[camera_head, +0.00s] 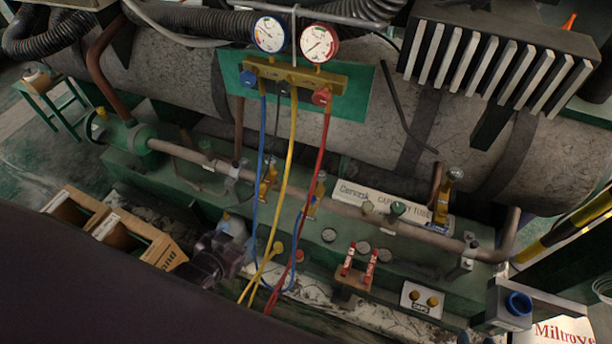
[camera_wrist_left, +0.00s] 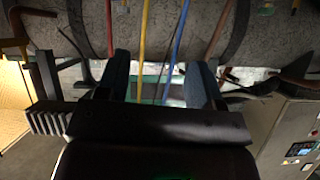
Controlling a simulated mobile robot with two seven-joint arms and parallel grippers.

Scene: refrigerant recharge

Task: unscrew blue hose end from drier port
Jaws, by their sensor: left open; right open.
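The blue hose (camera_head: 261,140) hangs from the gauge manifold (camera_head: 295,75), loops low and rises to a brass valve (camera_head: 316,190) on the copper pipe. Its blue end (camera_head: 310,207) appears to be at that valve; whether it is screwed on cannot be told. My left gripper (camera_head: 228,244) is left of the hoses and low, apart from that valve. In the left wrist view its two fingers (camera_wrist_left: 160,88) are wide apart. The blue hose (camera_wrist_left: 178,45) and yellow hose (camera_wrist_left: 142,45) cross the gap between them, with no grip visible. My right gripper is not seen.
The yellow hose (camera_head: 289,170) and red hose (camera_head: 322,160) hang beside the blue one. Another brass valve (camera_head: 268,182) stands to the left, and one (camera_head: 445,195) to the right. Two red-and-white pieces (camera_head: 370,268) stand on a small block. Cardboard boxes (camera_head: 125,235) are at left.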

